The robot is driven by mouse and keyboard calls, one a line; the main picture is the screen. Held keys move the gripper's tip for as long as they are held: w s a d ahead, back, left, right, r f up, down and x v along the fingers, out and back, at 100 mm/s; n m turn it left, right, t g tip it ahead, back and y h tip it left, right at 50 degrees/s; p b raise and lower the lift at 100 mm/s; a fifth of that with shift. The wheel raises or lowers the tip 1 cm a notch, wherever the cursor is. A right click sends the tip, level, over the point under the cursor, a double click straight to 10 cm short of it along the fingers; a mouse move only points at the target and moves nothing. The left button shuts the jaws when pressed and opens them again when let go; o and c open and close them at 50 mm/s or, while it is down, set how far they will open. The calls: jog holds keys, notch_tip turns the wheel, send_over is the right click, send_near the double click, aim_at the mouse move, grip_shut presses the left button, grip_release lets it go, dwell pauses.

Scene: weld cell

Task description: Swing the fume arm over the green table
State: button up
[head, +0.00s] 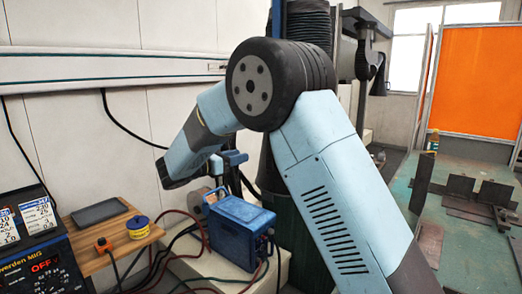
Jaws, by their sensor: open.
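The fume arm shows in part at the top, behind my raised arm: a black ribbed hose (309,22) and, right of it, a dark jointed part (368,62) hanging under a dark beam. My arm hides much of the span between and below them. A green surface (455,182) at right, which looks like the green table, bears several brown metal plates, some upright. My blue arm rises from the lower right, bends at the top middle and slopes down to the left. My gripper cannot be made out at its far end, well left of the green surface.
A blue box-shaped unit (240,230) with cables stands below my forearm. An orange screen (481,82) stands behind the green surface.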

jog(key=x, duration=1.3)
jog(key=shift+w, duration=0.4)
jog(key=shift+r, duration=0.1)
grip_shut()
